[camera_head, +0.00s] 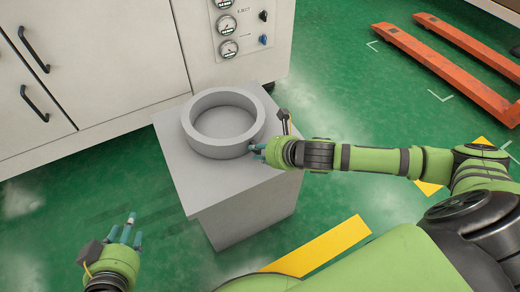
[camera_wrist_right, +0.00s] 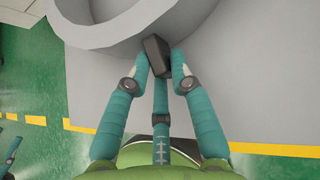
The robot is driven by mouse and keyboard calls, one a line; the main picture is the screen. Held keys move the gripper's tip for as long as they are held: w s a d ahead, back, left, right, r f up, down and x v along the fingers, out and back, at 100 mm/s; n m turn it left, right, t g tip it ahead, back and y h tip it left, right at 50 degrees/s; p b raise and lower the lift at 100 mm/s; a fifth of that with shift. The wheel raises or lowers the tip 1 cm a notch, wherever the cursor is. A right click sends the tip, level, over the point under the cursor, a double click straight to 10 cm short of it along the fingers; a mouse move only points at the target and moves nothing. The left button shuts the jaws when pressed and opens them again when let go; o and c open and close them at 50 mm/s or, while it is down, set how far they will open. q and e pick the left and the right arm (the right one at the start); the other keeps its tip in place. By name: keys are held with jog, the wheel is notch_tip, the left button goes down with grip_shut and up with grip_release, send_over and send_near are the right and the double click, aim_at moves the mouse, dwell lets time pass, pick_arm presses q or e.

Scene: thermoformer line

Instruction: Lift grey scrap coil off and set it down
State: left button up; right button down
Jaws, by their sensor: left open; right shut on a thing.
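The grey scrap coil (camera_head: 222,122) is a thick open ring on top of a grey block-shaped stand (camera_head: 185,178). It appears to rest flat, and no gap shows under it. In the right wrist view the fingers (camera_wrist_right: 158,72) close in beside the coil's curved wall (camera_wrist_right: 100,30). A small dark block sits between the fingertips there; I cannot tell what it belongs to. My left gripper (camera_head: 127,228) is open and empty over the floor, left of the stand and apart from it.
A white cabinet (camera_head: 100,60) with dark handles stands behind and left of the stand. Its panel (camera_head: 240,30) carries gauges and knobs. Orange forks (camera_head: 450,65) lie on the floor at the upper right. Yellow floor stripes (camera_head: 320,245) run near my base. Green floor left of the stand is clear.

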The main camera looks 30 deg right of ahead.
jog(key=shift+d+f, duration=0.1)
jog(key=shift+f, duration=0.05)
jog(key=c, duration=1)
grip_release()
jog(key=a+r+m+g+h+p, duration=0.1)
jog(key=r+m+g+p, duration=0.3)
jog(key=r+m+p, duration=0.4)
jog(key=a+r+m+g+h+p, duration=0.2)
jog(key=r+m+g+p, duration=0.3)
jog(key=r+m+p, duration=0.4)
notch_tip(320, 180, up, 14)
jog(key=h+p, duration=0.1)
jog(key=p, duration=0.5)
jog(key=shift+r+h, duration=0.25)
jog(key=shift+h, duration=0.15)
